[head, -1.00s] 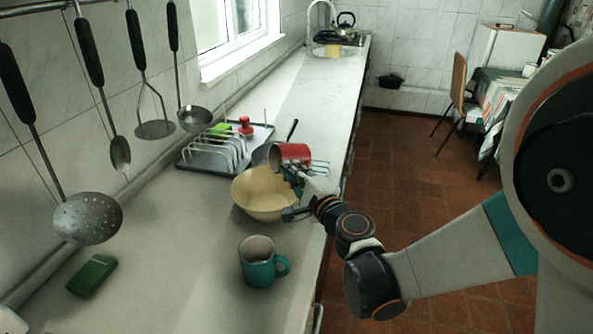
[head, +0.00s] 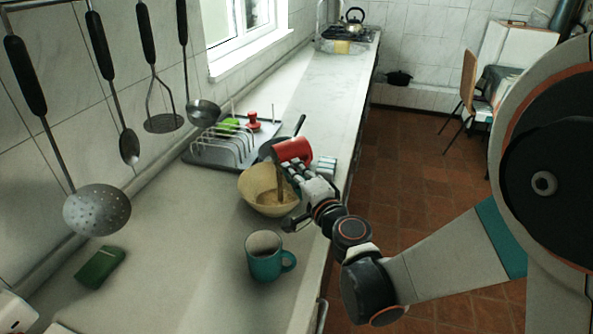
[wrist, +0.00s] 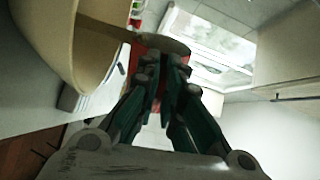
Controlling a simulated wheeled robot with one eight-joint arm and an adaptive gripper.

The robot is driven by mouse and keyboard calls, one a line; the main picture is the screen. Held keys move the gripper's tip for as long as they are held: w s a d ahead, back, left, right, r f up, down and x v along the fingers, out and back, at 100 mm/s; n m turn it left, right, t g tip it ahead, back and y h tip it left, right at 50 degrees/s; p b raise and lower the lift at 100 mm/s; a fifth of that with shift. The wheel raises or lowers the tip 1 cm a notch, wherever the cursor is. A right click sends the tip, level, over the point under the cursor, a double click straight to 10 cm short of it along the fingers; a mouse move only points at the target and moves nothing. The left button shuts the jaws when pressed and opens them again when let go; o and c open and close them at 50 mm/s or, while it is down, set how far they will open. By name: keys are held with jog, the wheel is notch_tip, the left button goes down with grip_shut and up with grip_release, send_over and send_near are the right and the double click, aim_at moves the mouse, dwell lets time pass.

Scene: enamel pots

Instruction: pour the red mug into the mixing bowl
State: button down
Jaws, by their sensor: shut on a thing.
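The red mug (head: 294,151) is held tilted over the cream mixing bowl (head: 254,183) on the counter. A brown stream runs from the mug's rim down into the bowl, and brown stuff lies in the bowl. My gripper (head: 309,180) is shut on the red mug, at the bowl's right side. In the wrist view my gripper's fingers (wrist: 165,88) close in front of the red mug (wrist: 186,66), which they partly hide. The bowl (wrist: 95,55) fills the upper left there, and the stream crosses from it to the mug.
A teal mug (head: 267,259) stands upright in front of the bowl. A dish rack (head: 225,150) and a dark pan (head: 272,147) sit behind it. A green block (head: 99,267) lies at left. Utensils hang along the wall. Counter between teal mug and green block is clear.

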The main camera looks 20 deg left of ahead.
jog(key=shift+s+a+r+n+p, duration=0.25)
jog(key=shift+r+n, duration=0.25)
jog(key=shift+n, duration=0.3)
jog(key=shift+s+a+r+n+p, duration=0.2)
jog(key=shift+r+n, duration=0.25)
jog(key=shift+n, duration=0.35)
jog(key=shift+s+a+f+n+b, duration=0.15)
jog(key=shift+s+n+b, duration=0.25)
jog(key=shift+n, duration=0.6)
jog(key=m, duration=0.2)
jog(key=r+m, duration=0.1)
jog(key=m, duration=0.2)
jog(key=shift+r, duration=0.15)
